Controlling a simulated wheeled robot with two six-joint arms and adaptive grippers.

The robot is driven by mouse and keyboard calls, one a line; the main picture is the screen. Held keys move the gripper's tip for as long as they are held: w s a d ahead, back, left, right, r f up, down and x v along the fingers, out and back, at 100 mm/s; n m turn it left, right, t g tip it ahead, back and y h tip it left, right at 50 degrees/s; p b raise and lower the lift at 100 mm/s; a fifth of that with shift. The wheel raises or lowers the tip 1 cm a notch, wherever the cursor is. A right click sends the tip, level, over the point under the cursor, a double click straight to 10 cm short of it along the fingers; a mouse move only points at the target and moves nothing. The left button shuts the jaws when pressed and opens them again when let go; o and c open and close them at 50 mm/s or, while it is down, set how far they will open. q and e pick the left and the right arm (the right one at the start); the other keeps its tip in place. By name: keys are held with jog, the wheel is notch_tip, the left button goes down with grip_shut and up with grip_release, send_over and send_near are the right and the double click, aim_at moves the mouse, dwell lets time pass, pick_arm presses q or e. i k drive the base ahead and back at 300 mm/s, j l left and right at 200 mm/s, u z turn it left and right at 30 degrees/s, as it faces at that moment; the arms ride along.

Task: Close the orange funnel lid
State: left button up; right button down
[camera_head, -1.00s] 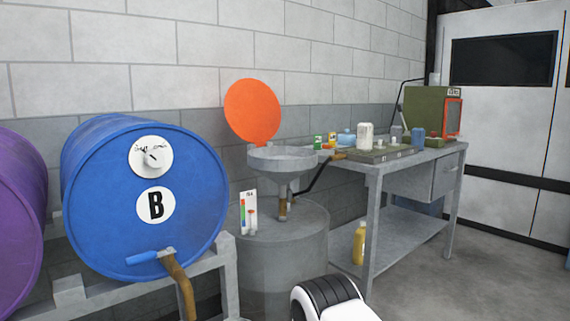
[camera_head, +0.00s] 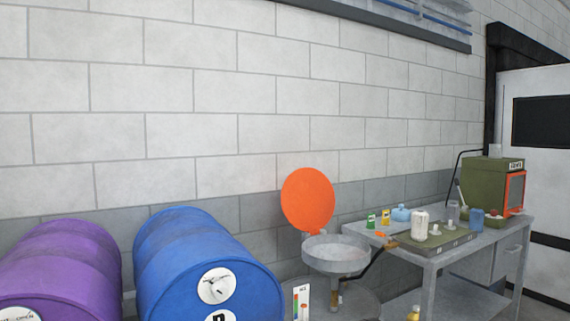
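The orange funnel lid (camera_head: 307,199) is a round disc standing upright, open, at the back edge of the grey funnel (camera_head: 336,256). The funnel is a shallow round pan on a stem above a grey drum (camera_head: 352,304). The lid is close to the wall behind it. The funnel's bowl is uncovered. Neither of my grippers shows in the head view.
A blue barrel (camera_head: 200,262) and a purple barrel (camera_head: 62,268) lie on their sides to the left of the funnel. A grey workbench (camera_head: 470,243) with bottles, cans and a green machine (camera_head: 490,185) stands to the right. A brick wall (camera_head: 210,110) runs behind.

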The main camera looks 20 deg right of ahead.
aim_at(308, 198)
jog(key=l+u, duration=0.6)
jog(key=u, duration=0.2)
jog(key=l+u, duration=0.25)
jog(key=u, duration=0.15)
jog(key=k+l+u, duration=0.1)
jog(key=l+u, duration=0.3)
jog(key=k+l+u, duration=0.25)
jog(key=l+u, duration=0.2)
jog(key=k+l+u, duration=0.3)
jog(key=u, duration=0.15)
jog(key=k+l+u, duration=0.25)
jog(key=u, duration=0.2)
jog(key=k+u, duration=0.45)
